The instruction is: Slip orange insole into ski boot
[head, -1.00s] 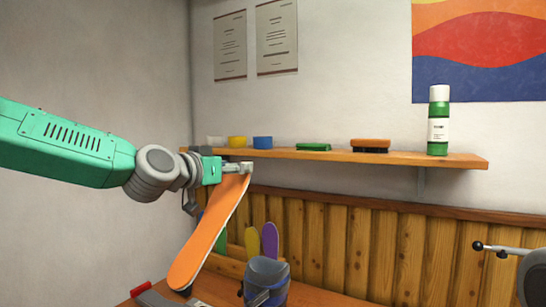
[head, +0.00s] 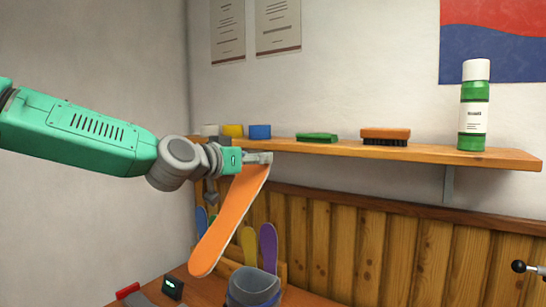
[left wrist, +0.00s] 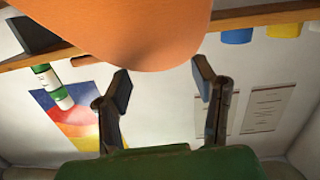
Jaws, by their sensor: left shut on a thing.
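My left gripper (head: 262,158) is shut on the top end of the orange insole (head: 233,215). The insole hangs tilted, its wide lower end down to the left. The ski boot (head: 254,288), grey and blue with an open top, stands at the bottom edge of the head view, cut off by the frame. The insole's lower end is above and to the left of the boot in the picture, apart from it. In the left wrist view the insole (left wrist: 130,25) fills the top, beyond my fingers (left wrist: 162,82). My right gripper is not in view.
A wooden shelf (head: 430,160) with a green bottle (head: 474,105), a brush (head: 386,136) and tins runs behind my gripper. Several coloured insoles, one purple (head: 268,248), stand in a rack behind the boot. A red block (head: 127,291) and small dark device (head: 172,288) lie left on the bench.

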